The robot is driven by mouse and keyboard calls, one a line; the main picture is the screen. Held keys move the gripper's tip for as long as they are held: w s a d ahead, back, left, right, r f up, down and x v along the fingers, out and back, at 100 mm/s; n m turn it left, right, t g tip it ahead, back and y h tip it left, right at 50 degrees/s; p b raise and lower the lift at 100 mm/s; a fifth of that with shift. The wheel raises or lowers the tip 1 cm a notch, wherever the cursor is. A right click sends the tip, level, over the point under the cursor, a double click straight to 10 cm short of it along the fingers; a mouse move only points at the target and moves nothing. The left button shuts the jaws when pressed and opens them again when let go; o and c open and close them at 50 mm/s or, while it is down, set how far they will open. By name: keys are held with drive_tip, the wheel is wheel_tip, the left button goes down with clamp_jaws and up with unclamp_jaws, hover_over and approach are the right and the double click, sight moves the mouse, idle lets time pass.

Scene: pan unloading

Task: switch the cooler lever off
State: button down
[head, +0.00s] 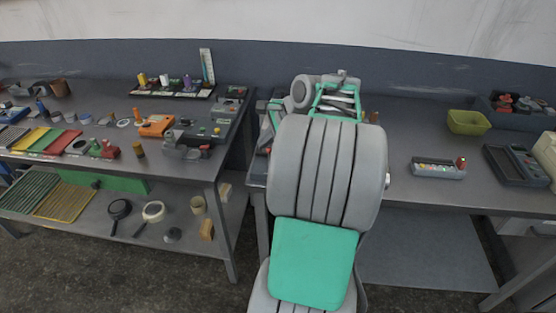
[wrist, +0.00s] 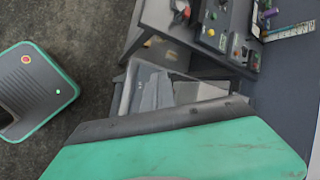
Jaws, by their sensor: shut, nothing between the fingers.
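I cannot say for certain which device carries the cooler lever. A low grey box (head: 437,169) with a row of small lit spots lies on the right table in the head view. A red knob (head: 461,162) stands up at its right end. My arm (head: 330,170) fills the middle of the head view and hides part of the right table. I cannot make out my gripper's fingers in either view. A large green panel with a dark edge, part of my own body, covers the bottom of the wrist view.
A green-yellow bin (head: 468,122) and a dark panel device (head: 516,165) stand on the right table. The left table (head: 228,160) is crowded with tools, coloured plates and control boxes. A gap lies between the tables. Bare tabletop shows around the grey box.

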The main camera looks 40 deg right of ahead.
drive_tip(key=s+d+f+m, duration=0.1)
drive_tip(key=s+d+m, duration=0.1)
drive_tip(key=d, duration=0.2)
drive_tip(key=s+d+f+m+t, duration=0.1)
drive_tip(key=s+d+m, duration=0.1)
drive_tip(key=d+m, duration=0.1)
drive_tip(key=shift+d, duration=0.7)
